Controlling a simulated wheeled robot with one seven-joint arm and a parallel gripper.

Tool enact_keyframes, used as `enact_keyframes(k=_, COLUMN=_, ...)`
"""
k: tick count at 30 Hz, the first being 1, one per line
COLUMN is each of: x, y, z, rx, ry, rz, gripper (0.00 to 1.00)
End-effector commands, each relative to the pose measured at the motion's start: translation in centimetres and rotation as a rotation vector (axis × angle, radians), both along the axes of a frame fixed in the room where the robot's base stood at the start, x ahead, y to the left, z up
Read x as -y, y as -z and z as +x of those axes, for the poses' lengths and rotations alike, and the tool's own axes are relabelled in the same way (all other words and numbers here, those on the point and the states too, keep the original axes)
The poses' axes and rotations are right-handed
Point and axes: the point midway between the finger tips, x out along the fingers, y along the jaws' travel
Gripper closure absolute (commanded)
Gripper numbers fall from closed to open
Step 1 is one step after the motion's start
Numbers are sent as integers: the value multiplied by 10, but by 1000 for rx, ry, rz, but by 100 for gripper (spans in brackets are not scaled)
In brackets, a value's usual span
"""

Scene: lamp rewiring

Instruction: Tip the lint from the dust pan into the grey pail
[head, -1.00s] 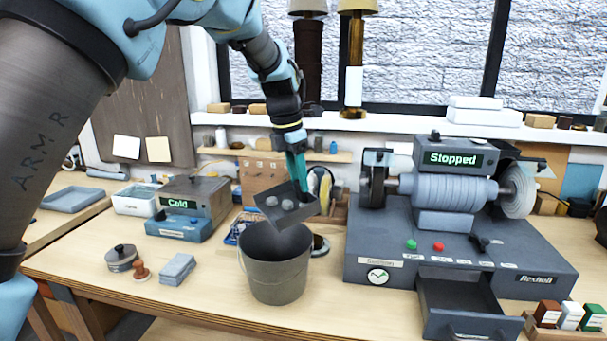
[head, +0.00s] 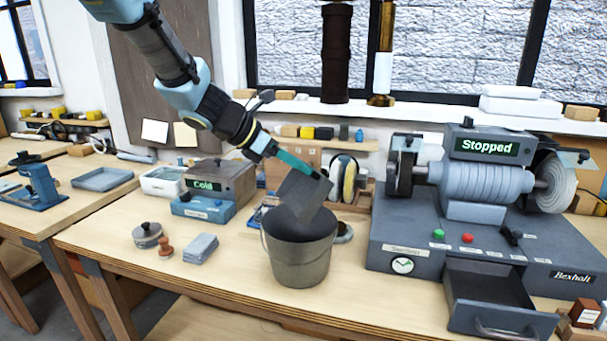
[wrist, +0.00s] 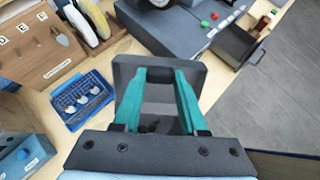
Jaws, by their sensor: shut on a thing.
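The dust pan (head: 303,197) is a flat dark grey pan, tilted steeply with its lower edge over the mouth of the grey pail (head: 300,262). The pail stands upright on the bench, and its inside is mostly hidden. My gripper (head: 318,175) has teal fingers and is shut on the dust pan, above the pail. In the wrist view the fingers (wrist: 160,78) reach over the pan (wrist: 128,76). No lint shows now in the head view; I cannot tell whether it lies in the pail or behind the pan.
The grey lathe-like machine (head: 400,235) marked Stopped stands right of the pail, with its drawer (head: 500,310) open at the front. A box marked Cold (head: 205,205), a lidded round tin (head: 147,236) and a stack of grey pads (head: 201,248) are to the left. The front bench strip is clear.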

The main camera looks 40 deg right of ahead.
Motion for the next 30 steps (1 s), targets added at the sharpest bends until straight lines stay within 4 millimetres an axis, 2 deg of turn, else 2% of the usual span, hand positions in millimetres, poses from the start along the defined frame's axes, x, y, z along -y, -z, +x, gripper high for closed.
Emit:
enact_keyframes(k=1, x=-1, y=5, z=0, rx=-2, ry=1, rz=-15, gripper=100)
enact_keyframes(k=30, x=-32, y=6, z=9, rx=-78, ry=2, rz=-292, gripper=100)
